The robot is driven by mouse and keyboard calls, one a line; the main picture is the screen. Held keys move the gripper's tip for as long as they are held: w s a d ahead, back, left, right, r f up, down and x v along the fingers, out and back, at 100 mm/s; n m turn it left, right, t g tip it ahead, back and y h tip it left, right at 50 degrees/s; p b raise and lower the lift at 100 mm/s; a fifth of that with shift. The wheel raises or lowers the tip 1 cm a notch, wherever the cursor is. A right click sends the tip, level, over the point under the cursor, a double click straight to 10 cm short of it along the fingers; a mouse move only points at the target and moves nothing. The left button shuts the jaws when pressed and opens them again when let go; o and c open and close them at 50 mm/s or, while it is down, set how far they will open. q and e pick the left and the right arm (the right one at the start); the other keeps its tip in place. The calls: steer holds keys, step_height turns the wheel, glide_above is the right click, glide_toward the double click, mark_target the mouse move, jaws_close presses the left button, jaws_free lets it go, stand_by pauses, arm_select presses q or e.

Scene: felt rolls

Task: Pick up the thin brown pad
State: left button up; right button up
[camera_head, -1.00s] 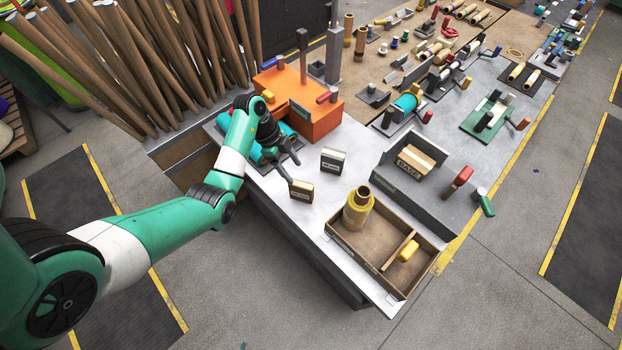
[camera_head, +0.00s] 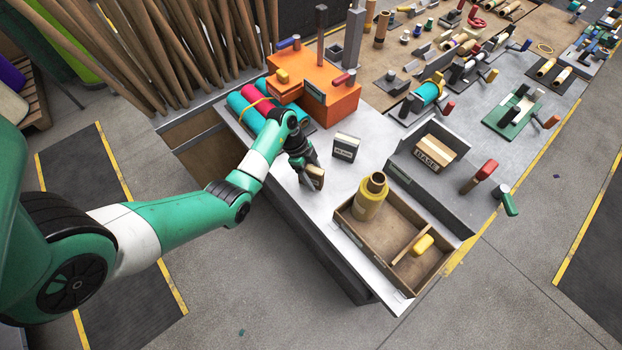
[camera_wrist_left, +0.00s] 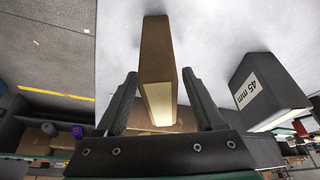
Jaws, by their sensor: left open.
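The thin brown pad (camera_wrist_left: 157,62) is a narrow block with brown faces and a pale edge. In the wrist view it stands on the light table top between the two fingers of my left gripper (camera_wrist_left: 159,76). The fingers are open, with a visible gap on each side of the pad. In the head view the pad (camera_head: 315,176) shows at the tips of my left gripper (camera_head: 309,177), which partly hides it. My right gripper is not in view.
A dark block marked 45 mm (camera_wrist_left: 262,90) stands close to the right of the gripper; the head view shows it too (camera_head: 345,147). A wooden tray (camera_head: 348,220) holds a yellow roll (camera_head: 371,196). An orange box (camera_head: 330,98) and coloured rolls (camera_head: 257,97) lie behind.

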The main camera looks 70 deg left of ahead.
mark_target(315, 170)
arm_select(q)
steer(key=shift+w+f, duration=0.1)
steer(key=shift+f, duration=0.1)
steer(key=shift+c, duration=0.3)
jaws_close()
step_height(315, 170, up, 4)
steer(key=p, duration=0.2)
steer(key=shift+p, duration=0.4)
steer(key=s+d+r+p, duration=0.7)
steer(key=d+r, duration=0.2)
steer(key=d, duration=0.3)
steer(key=shift+s+p, duration=0.2)
steer(key=shift+p, duration=0.1)
